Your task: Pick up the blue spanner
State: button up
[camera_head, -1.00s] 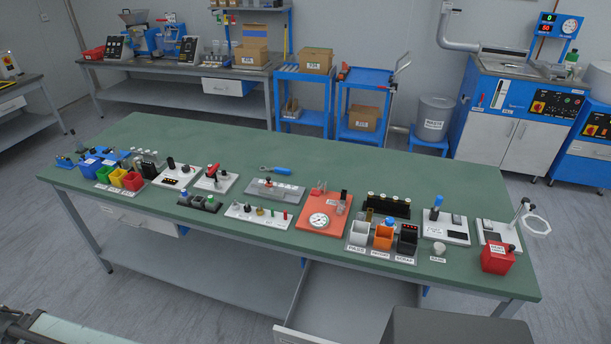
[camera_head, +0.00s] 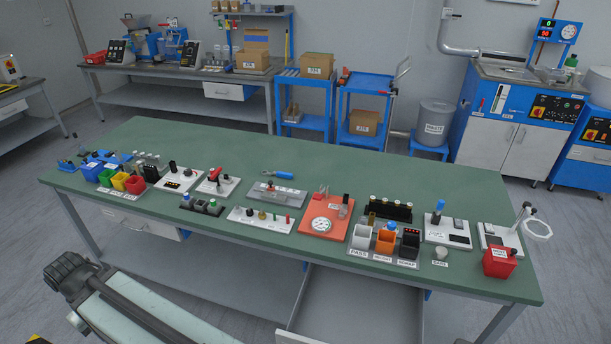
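The blue spanner (camera_head: 284,175) lies flat near the middle of the green-topped table (camera_head: 230,150), towards its back edge. Its blue handle points right and its grey ring end points left. It lies just behind a grey fixture block (camera_head: 277,195), seemingly apart from it. Part of my own arm, a pale link with a dark joint, shows at the lower left, in front of the table and well away from the spanner. I see no gripper fingers.
Fixtures and small bins line the table's front half, with an orange gauge board (camera_head: 326,228) right of the spanner. The table behind the spanner is clear. An open drawer (camera_head: 350,305) juts out below the front edge. A red box (camera_head: 499,263) stands at the right.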

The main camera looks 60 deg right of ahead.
aim_at(279, 174)
jog(key=z, duration=0.5)
jog(key=i, duration=1)
jog(key=u, duration=0.05)
